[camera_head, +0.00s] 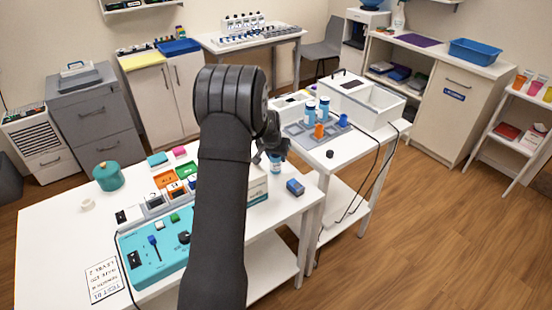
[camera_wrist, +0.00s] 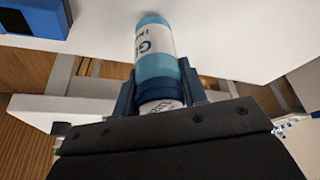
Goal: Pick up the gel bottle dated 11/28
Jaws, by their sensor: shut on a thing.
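A blue bottle with a white label (camera_wrist: 155,42) is between the fingers of my gripper (camera_wrist: 160,88), which is shut on it. The label shows a large "G"; the rest, including any date, is not readable. In the head view, the held bottle (camera_head: 276,163) shows just below my gripper (camera_head: 272,150), near the right end of the front white table; I cannot tell whether it touches the table. Two similar blue-and-white bottles (camera_head: 310,112) (camera_head: 324,108) stand on the grey mat of the table behind, with their dates too small to read.
A small blue box (camera_head: 295,187) lies right of the held bottle, near the front table's (camera_head: 60,235) right edge. A light box (camera_head: 258,187) stands left of it, partly hidden by my arm. An orange bottle (camera_head: 319,131) and a white bin (camera_head: 375,105) are on the table behind.

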